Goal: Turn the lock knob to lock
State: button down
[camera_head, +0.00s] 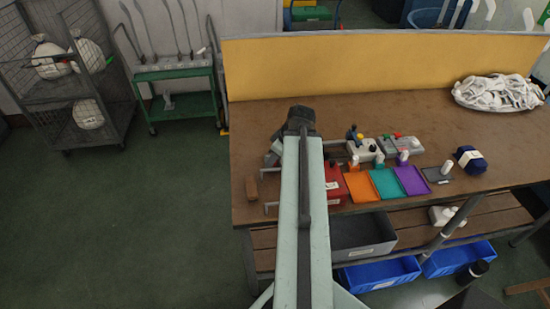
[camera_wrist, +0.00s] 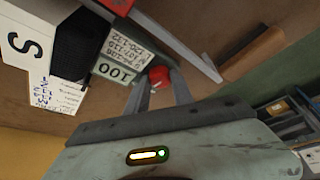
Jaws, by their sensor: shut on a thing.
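A small red lock knob (camera_wrist: 160,74) shows in the wrist view, between the two grey fingers of my gripper (camera_wrist: 158,82). The fingers are closed on the knob from both sides. Whether it is turned to lock cannot be told. In the head view my arm reaches over the left end of the workbench, and the knob is hidden behind it.
A metal bar (camera_wrist: 178,36) and a brown block (camera_wrist: 252,52) lie near the knob. A yellow partition (camera_head: 380,65) closes the back.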

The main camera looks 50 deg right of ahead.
jog(key=shift+a, duration=0.1)
jog(key=c, duration=1.1)
grip_release()
